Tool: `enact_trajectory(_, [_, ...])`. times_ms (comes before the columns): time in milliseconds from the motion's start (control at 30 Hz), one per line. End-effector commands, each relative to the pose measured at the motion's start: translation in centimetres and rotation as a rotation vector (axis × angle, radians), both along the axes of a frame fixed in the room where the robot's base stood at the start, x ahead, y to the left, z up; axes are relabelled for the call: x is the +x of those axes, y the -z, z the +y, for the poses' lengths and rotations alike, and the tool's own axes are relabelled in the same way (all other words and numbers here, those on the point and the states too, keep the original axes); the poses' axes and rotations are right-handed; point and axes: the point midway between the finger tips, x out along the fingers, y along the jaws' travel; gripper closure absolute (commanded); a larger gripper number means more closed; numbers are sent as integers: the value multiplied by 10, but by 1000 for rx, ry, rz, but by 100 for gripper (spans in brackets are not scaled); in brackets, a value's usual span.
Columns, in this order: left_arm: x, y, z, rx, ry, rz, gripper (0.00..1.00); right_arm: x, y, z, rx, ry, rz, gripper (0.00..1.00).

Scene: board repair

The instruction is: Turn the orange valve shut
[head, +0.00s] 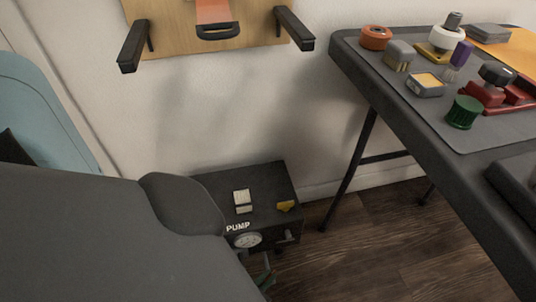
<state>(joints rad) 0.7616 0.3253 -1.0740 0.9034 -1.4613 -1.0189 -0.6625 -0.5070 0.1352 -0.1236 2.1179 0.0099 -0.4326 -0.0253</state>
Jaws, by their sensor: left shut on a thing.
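A black pump box (210,188) marked PUMP stands low against the wall. It has a round gauge (247,240) and a small stub on its front. A small yellow-orange piece (285,206) sits on its top right; I cannot tell whether it is the valve. No other orange valve handle shows clearly. My left arm covers the lower left. My left gripper (262,272) is mostly hidden behind it, low in front of the box. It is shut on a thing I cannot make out. My right gripper is not in view.
A white switch (242,200) is on the box top. A dark table (400,110) at right bears several parts, including a green knob (463,112). A wooden wall board (165,35) has two black brackets. Wooden floor (385,230) lies open right of the box.

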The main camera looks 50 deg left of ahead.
Motion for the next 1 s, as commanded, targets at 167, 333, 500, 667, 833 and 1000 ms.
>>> enact_trajectory(167, [1, 1, 5, 4, 114, -1, 100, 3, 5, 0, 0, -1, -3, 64])
enact_trajectory(333, [1, 1, 5, 1, 189, -1, 100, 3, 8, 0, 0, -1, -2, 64])
enact_trajectory(500, [2, 0, 5, 2, 228, -2, 100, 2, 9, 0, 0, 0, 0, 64])
enact_trajectory(667, [2, 0, 5, 0, 243, -3, 100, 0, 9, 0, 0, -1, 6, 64])
enact_trajectory(833, [2, -1, 5, 0, 244, -3, 100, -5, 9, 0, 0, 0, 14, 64])
enact_trajectory(1000, [3, -1, 5, 1, 243, -4, 100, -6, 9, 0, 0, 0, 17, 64])
